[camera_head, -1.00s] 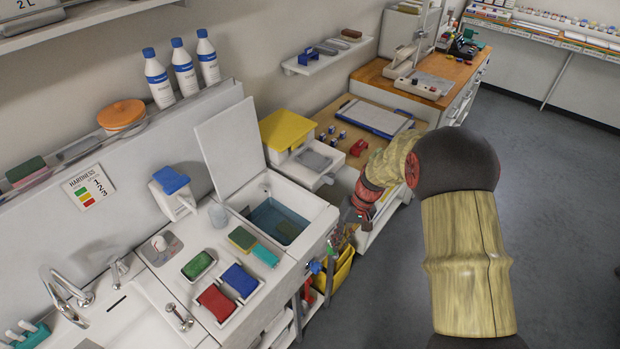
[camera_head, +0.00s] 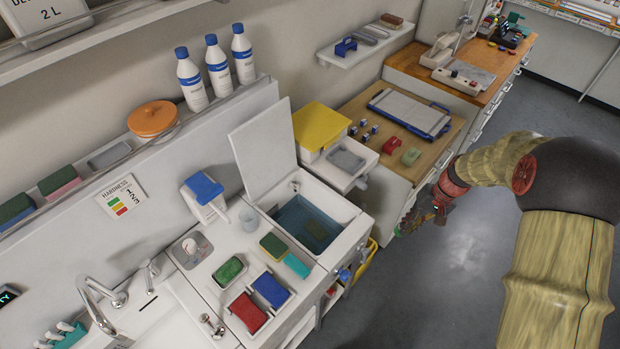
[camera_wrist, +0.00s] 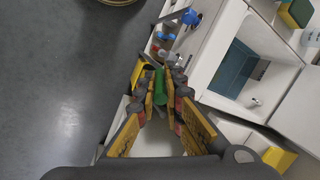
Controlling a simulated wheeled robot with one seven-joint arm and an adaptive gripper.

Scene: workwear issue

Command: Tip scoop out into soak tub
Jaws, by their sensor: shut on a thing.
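My gripper (camera_head: 424,216) is shut on a green object, seemingly the scoop (camera_wrist: 159,88), between its fingers in the wrist view. Its shape and any contents are mostly hidden by the fingers. In the head view my gripper hangs over the floor, right of the counter front and apart from it. The soak tub (camera_head: 345,213) is a white basin set in the counter, with bluish water inside and its lid (camera_head: 262,150) raised at the back. The tub also shows at upper right in the wrist view (camera_wrist: 207,84).
A green-and-yellow sponge (camera_head: 273,245) and a teal one (camera_head: 296,265) lie beside the tub's front left. A yellow-lidded box (camera_head: 320,128) and a small white tray (camera_head: 352,182) stand behind it to the right. Blue knobs (camera_head: 344,274) stick out of the counter front. Open floor lies right.

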